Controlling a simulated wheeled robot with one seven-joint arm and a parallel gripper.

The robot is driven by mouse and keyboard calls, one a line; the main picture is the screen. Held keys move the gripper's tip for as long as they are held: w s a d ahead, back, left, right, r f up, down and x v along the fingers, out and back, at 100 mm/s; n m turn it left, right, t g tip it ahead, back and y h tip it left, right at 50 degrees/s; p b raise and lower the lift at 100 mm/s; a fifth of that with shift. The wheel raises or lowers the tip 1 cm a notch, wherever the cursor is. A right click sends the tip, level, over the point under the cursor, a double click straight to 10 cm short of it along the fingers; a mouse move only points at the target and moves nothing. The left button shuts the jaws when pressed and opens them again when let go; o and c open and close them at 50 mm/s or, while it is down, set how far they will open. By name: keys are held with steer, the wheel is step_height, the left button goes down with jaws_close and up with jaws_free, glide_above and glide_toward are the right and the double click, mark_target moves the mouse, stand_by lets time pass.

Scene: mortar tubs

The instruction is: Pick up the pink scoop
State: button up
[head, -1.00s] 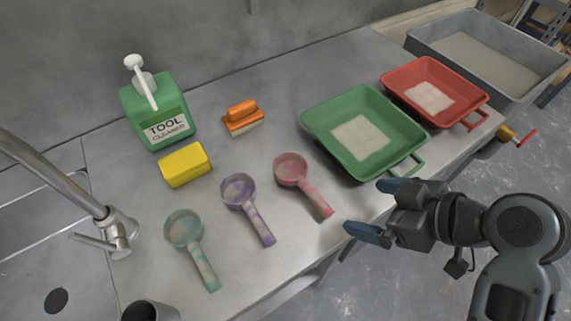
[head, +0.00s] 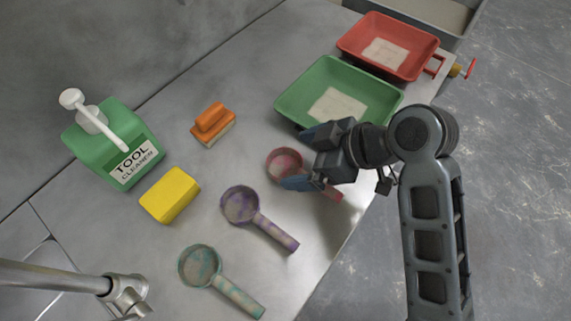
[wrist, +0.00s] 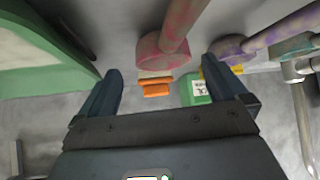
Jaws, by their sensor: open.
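The pink scoop (head: 284,163) lies on the grey counter, its round cup showing and its handle partly hidden behind my gripper in the head view. My gripper (head: 305,158) is open and empty, over the scoop in that view. In the wrist view the pink scoop (wrist: 165,43) shows ahead of the gap between my open fingers (wrist: 161,82), its handle running up out of the frame. The fingers appear apart from the scoop.
A purple scoop (head: 240,206) and a teal scoop (head: 200,266) lie left of it. A green tub (head: 290,101) and red tub (head: 354,50) stand behind. An orange brush (head: 212,121), yellow sponge (head: 170,195) and green cleaner bottle (head: 88,153) are farther left. The counter's front edge is close.

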mark_target(286, 162)
steer(key=p+x, duration=0.1)
steer(key=x, duration=0.4)
steer(key=shift+s+a, duration=0.2)
steer(key=shift+r, duration=0.1)
steer(key=c, duration=1.1)
